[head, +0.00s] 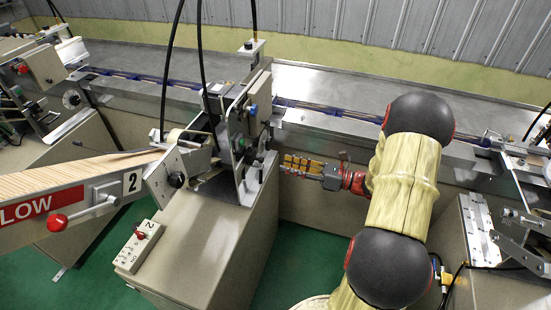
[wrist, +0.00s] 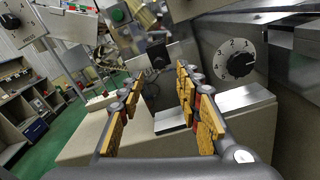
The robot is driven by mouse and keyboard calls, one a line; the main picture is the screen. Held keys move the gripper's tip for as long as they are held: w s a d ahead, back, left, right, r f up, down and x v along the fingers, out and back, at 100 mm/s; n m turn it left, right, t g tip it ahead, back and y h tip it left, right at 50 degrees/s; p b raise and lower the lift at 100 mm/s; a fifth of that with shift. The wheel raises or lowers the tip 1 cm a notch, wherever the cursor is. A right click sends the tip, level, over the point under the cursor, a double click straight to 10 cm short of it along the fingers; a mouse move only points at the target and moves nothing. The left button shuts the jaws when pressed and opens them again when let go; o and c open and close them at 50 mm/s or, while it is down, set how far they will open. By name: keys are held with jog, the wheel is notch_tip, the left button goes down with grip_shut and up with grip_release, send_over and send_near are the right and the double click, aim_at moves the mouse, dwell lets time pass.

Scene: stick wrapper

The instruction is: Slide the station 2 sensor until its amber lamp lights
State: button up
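My gripper (head: 285,166) is just right of the station's upright metal plate (head: 235,150), fingers pointing left. In the wrist view, my gripper (wrist: 160,82) has its yellow-padded fingers apart with nothing held between them. A dark knob (wrist: 158,57) shows beyond the gap.
A numbered dial (wrist: 240,65) on a metal panel is close right of my fingers. A conveyor (head: 330,105) runs behind the station. A stick hopper with a red LOW sign (head: 42,205) juts left. A switch box (head: 140,246) sits on the cabinet. Black cables hang above.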

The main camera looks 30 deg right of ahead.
aim_at(263, 160)
jog(key=shift+b+x, duration=1.1)
jog(key=shift+x, duration=2.8)
jog(key=shift+s, duration=0.1)
jog(key=c, duration=0.3)
grip_shut()
